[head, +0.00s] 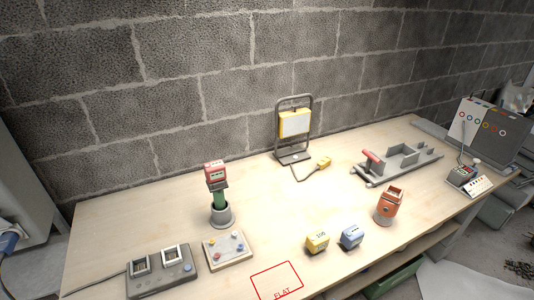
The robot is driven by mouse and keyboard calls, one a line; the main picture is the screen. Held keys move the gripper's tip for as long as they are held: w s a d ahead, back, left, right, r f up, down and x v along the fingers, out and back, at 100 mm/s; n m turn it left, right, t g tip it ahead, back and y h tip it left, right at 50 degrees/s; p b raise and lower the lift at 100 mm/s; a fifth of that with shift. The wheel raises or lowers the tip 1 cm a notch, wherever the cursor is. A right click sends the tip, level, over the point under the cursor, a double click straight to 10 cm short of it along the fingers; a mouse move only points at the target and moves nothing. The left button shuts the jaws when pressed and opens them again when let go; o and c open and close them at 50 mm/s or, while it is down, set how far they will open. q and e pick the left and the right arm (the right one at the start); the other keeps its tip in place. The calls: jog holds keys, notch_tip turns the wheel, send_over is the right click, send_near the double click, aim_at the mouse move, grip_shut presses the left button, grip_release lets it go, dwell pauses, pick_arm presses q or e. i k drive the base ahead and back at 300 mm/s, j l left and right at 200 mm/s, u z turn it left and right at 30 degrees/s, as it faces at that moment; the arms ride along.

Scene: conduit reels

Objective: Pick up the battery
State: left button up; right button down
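No single object is clearly marked as the battery. A small yellow block (317,243) with dark markings, seemingly "100", stands near the front middle of the table. A similar blue-grey block (352,237) stands just to its right, apart from it. A dark grey unit (160,276) with two light-framed slots lies at the front left. Neither of my grippers shows in the head view.
A red outline marked "FLAT" (277,281) is on the front edge of the table (125,222). A board with coloured knobs (228,250), an orange container (390,206), a yellow-panelled stand (294,124), a grey fixture (402,163) and a meter (465,177) stand around. The table's middle is mostly clear.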

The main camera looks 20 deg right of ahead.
aim_at(322, 243)
jog(key=z, duration=1.65)
